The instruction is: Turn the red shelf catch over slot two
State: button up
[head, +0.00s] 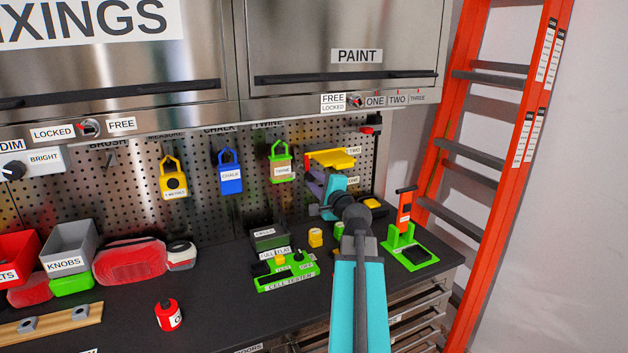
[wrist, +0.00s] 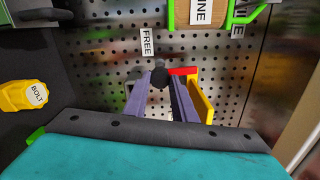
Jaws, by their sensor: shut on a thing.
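The yellow shelf (head: 332,158) sits at the pegboard by the TWO label, and its yellow side shows in the wrist view (wrist: 201,100). The red shelf catch (wrist: 184,71) is at the yellow shelf's pegboard end; a small red part (head: 307,160) shows at the shelf's left end in the head view. My gripper (head: 313,178) is just below that end. In the wrist view my purple fingers (wrist: 160,92) are closed around a dark round knob (wrist: 159,76) beside the red part. The exact contact and the catch's angle are partly hidden.
A FREE label (wrist: 147,42) is on the pegboard near my fingers. The green twine holder (head: 281,162) hangs close to the left. A cell tester (head: 287,275) and a green stand (head: 408,248) are on the bench below. An orange ladder (head: 480,130) stands right.

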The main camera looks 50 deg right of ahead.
aim_at(312, 178)
jog(key=shift+m, duration=0.5)
jog(key=o, duration=1)
jog(key=shift+o, duration=0.2)
jog(key=shift+s, duration=0.1)
jog(key=shift+b+v, duration=0.35)
jog(key=shift+v, duration=1.15)
jog(key=b+v, duration=0.2)
jog(key=b, duration=0.1)
jog(key=shift+s+a+f+b, duration=0.1)
jog(key=shift+s+f+b, duration=0.05)
jog(key=shift+s+b, duration=0.25)
jog(key=b, duration=0.3)
jog(key=shift+s+a, duration=0.15)
jog(key=shift+s, duration=0.15)
